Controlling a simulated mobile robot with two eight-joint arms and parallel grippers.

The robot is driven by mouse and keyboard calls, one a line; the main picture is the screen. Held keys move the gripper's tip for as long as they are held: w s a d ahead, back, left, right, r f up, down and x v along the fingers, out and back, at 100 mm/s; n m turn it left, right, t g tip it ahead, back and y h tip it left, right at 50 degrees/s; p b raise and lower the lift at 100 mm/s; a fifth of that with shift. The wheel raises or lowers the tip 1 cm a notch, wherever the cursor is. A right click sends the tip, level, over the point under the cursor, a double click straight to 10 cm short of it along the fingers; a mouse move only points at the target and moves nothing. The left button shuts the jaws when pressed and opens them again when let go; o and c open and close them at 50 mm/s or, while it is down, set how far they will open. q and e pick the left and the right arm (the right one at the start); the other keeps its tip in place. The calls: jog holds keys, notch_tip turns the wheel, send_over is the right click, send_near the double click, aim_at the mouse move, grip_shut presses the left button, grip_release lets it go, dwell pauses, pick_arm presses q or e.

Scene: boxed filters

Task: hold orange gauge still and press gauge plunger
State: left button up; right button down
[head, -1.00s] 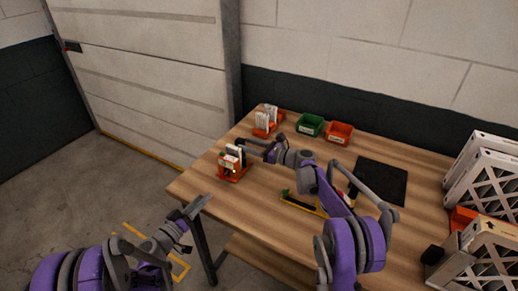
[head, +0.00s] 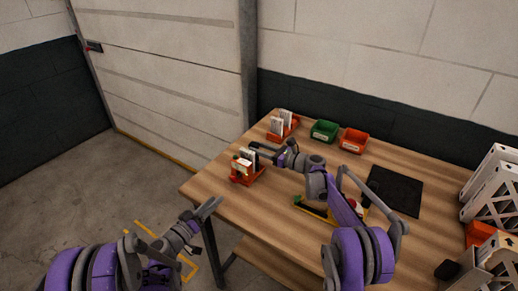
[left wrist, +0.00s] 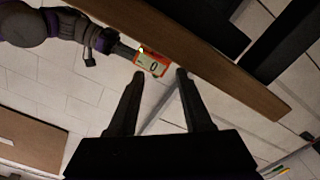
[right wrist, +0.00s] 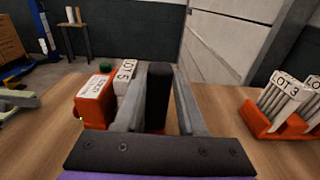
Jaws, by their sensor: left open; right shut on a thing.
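The orange gauge (head: 240,179) sits near the table's left edge, with a white LOT 5 piece (right wrist: 127,76) beside it. Its display reading 0 (left wrist: 153,64) faces my left wrist camera, and a green plunger (right wrist: 106,67) shows on top. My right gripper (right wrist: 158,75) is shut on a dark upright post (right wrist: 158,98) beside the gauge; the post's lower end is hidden. In the head view my right gripper (head: 256,149) is just behind the gauge. My left gripper (head: 216,203) is open and empty, off the table edge; its fingers (left wrist: 160,75) point toward the gauge, apart from it.
An orange LOT 3 rack (right wrist: 283,116) stands at the back left of the table (head: 225,187). Green (head: 324,131) and orange (head: 354,140) bins stand behind. A black mat (head: 394,190) and filter frames (head: 490,185) are to the right.

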pick_arm(q)
grip_shut()
dwell(0.3)
dwell(1.6)
